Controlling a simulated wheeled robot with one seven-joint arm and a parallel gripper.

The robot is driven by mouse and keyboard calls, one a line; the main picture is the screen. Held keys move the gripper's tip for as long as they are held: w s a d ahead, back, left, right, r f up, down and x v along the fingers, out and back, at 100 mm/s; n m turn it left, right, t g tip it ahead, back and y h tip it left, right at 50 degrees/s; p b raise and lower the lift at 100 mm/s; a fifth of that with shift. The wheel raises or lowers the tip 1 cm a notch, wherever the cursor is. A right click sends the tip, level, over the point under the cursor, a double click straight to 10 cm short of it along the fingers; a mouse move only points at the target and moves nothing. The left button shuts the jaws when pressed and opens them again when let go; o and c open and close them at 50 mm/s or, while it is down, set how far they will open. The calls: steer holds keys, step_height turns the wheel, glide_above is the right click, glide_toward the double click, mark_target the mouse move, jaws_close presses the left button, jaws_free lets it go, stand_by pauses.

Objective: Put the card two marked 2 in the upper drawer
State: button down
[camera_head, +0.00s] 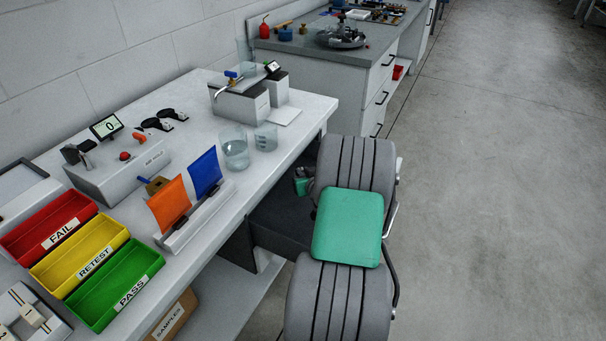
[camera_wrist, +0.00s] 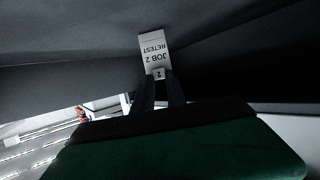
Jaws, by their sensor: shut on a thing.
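The card marked 2 (camera_wrist: 154,50) is a small white card reading "JOB 2 RETEST", with a small "2" tag at its end. In the wrist view it sits between the fingertips of my gripper (camera_wrist: 160,80), which is shut on it. Dark grey surfaces surround the card there, and I cannot tell whether it touches them. In the head view my arm hides the card and fingertips. A dark grey drawer-like unit (camera_head: 284,228) shows under the bench beside my arm; its inside is hidden, so I cannot tell upper from lower.
The white bench (camera_head: 299,112) holds red FAIL (camera_head: 47,222), yellow RETEST (camera_head: 72,248) and green PASS (camera_head: 120,284) trays, a rack with orange and blue cards (camera_head: 195,222), and beakers (camera_head: 236,150). A grey drawer cabinet (camera_head: 345,88) stands behind. The floor at right is clear.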

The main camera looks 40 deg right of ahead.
steer(key=shift+f, duration=0.25)
steer(key=c, duration=1.3)
jaws_free()
steer(key=shift+r, duration=0.1)
steer(key=shift+c, duration=0.2)
steer(key=shift+r, duration=0.3)
steer(key=p+v, duration=0.1)
steer(key=v, duration=1.1)
steer(key=shift+a, duration=0.1)
